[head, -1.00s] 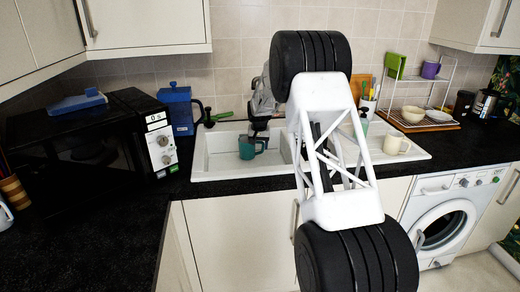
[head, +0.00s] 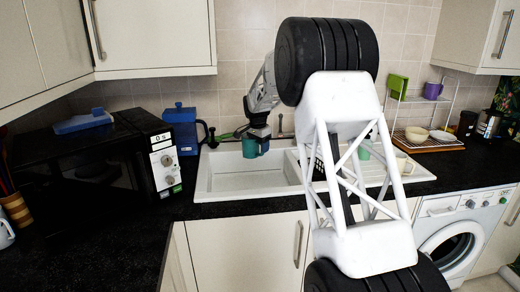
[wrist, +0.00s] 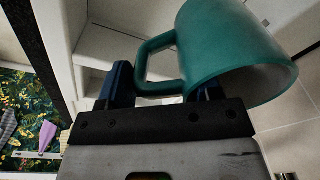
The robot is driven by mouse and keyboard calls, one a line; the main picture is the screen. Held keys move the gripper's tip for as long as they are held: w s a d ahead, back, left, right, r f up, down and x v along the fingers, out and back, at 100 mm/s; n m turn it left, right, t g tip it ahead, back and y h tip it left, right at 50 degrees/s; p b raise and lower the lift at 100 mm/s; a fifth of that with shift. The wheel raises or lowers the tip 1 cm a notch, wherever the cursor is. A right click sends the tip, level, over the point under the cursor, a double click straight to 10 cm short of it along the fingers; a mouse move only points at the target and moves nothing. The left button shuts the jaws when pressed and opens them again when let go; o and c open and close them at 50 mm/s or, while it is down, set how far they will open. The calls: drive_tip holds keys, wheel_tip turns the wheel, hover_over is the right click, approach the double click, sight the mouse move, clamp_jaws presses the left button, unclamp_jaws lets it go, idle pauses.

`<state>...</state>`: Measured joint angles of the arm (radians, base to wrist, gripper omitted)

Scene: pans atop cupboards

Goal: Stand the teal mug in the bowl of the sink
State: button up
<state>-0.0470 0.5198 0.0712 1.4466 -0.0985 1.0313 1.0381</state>
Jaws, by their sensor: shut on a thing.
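The teal mug (head: 250,149) hangs upright from my gripper (head: 258,132) in the head view, above the rear part of the sink bowl (head: 235,181). In the wrist view the mug (wrist: 235,50) fills the upper right, and its handle lies between the two blue fingers of my gripper (wrist: 163,88). My gripper is shut on the mug by its handle side. The bowl's floor shows bare in the head view. How high the mug is above the bowl is hard to tell.
A microwave (head: 90,160) and a blue jug (head: 183,132) stand left of the sink. A green-handled item lies behind the bowl. The drainer at right holds a cream mug (head: 405,166), partly behind my arm. A dish rack (head: 425,105) stands further right.

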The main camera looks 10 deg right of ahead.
idle(0.5)
drive_tip(key=shift+f, duration=9.9)
drive_tip(key=shift+f, duration=0.5)
drive_tip(key=o, duration=1.4)
wheel_tip(320, 180, up, 8)
drive_tip(key=shift+s+a+f, duration=0.15)
drive_tip(key=shift+s+a, duration=0.05)
drive_tip(key=shift+s, duration=0.1)
wheel_tip(320, 180, up, 10)
